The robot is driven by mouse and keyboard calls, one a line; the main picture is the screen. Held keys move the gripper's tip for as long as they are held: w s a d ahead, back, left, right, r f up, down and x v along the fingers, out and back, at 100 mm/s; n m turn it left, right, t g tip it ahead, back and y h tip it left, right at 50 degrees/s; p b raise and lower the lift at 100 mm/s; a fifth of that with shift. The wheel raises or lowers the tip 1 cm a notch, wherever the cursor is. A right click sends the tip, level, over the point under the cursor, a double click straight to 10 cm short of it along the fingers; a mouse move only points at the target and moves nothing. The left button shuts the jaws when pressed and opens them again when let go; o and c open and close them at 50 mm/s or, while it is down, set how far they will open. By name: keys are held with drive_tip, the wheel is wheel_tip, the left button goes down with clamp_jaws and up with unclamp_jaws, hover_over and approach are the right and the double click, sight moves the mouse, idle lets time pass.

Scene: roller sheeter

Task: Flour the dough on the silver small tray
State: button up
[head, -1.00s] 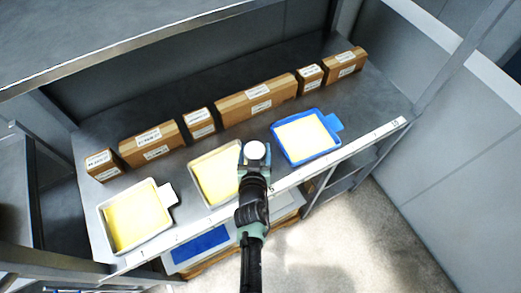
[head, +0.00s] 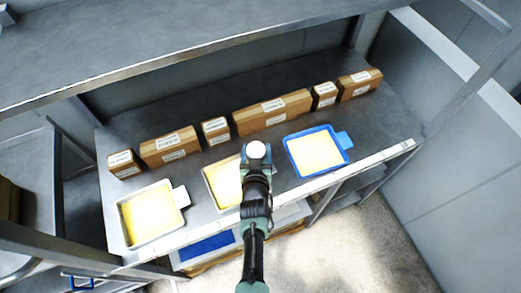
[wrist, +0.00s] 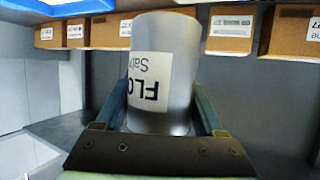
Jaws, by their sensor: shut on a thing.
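My gripper (head: 257,158) is shut on a grey cylindrical flour shaker (wrist: 178,85). Its white round top (head: 257,149) shows in the head view, and its label reads upside down in the wrist view. A pale silver-white tray (head: 173,235) with yellow dough (head: 150,215) is at the shelf's left. A cream tray (head: 207,184) with dough (head: 226,180) is in the middle, partly hidden behind my gripper. A blue tray (head: 343,141) with dough (head: 314,151) is at the right. The shaker is over the right edge of the middle tray in the head view; its height is unclear.
Several cardboard boxes (head: 273,112) line the back of the metal shelf (head: 190,165). They also show in the wrist view (wrist: 235,30). An upper shelf (head: 180,45) overhangs the back. A pale front rail (head: 350,173) runs along the shelf edge. A post stands at the right.

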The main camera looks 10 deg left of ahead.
sight(253, 143)
drive_tip(key=r+p, duration=0.1)
drive_tip(key=w+a+r+n+y+p, duration=0.1)
drive_tip(key=r+n+p, duration=0.1)
drive_tip(key=p, duration=0.1)
drive_tip(key=shift+w+a+r+y, duration=0.25)
drive_tip(key=shift+w+r+y, duration=0.05)
drive_tip(key=shift+r, duration=0.05)
drive_tip(key=shift+s+a+f+n+t+y+b, duration=0.15)
drive_tip(key=shift+f+n+t+b, duration=1.8)
drive_tip(key=shift+b, duration=5.25)
drive_tip(key=shift+s+a+r+n+t+y+b, duration=0.15)
drive_tip(key=shift+n+t+b, duration=0.35)
drive_tip(key=shift+n+b, duration=4.9)
drive_tip(key=shift+s+a+f+n+t+y+b, duration=0.15)
drive_tip(key=shift+f+n+t+b, duration=0.85)
drive_tip(key=shift+b, duration=7.95)
drive_tip(key=shift+r+t, duration=0.2)
drive_tip(key=shift+t, duration=0.05)
